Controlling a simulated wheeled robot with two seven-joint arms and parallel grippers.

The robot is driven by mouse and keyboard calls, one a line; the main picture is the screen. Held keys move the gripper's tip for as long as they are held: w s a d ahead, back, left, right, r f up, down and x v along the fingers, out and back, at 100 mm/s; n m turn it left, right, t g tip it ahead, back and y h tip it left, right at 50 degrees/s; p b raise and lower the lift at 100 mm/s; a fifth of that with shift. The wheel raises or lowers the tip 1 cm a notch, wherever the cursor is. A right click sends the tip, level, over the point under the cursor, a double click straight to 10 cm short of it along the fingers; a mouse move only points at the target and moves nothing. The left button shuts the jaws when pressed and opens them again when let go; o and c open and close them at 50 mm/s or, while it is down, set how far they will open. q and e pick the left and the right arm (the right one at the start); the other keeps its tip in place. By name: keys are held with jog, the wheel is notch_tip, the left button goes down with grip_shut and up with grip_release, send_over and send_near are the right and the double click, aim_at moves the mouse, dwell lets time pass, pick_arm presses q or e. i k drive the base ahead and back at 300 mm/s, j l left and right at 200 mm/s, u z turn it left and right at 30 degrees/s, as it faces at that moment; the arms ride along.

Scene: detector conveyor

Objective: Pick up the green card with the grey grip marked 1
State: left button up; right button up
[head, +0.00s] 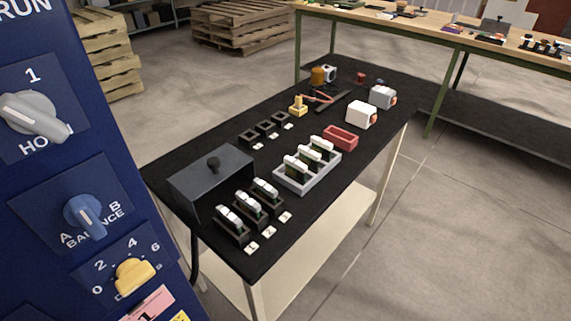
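Three green cards with pale grips stand upright in dark slots at the near end of the black table: a near one (230,219), a middle one (248,203) and a far one (265,190). Three more cards with pale grips (308,156) stand in a grey tray (292,185). The marks on the grips are too small to read, so I cannot tell which card is marked 1. Neither of my grippers is in view.
A dark grey box with a knob (212,182) stands left of the slotted cards. Small white tags (269,232) lie before the slots. A red tray (341,138) and white blocks (361,114) are farther back. A blue control panel (60,180) fills the left side.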

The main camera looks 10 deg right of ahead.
aim_at(231, 220)
jog(key=k+u, duration=0.35)
jog(key=k+j+u, duration=0.1)
jog(key=u, duration=0.25)
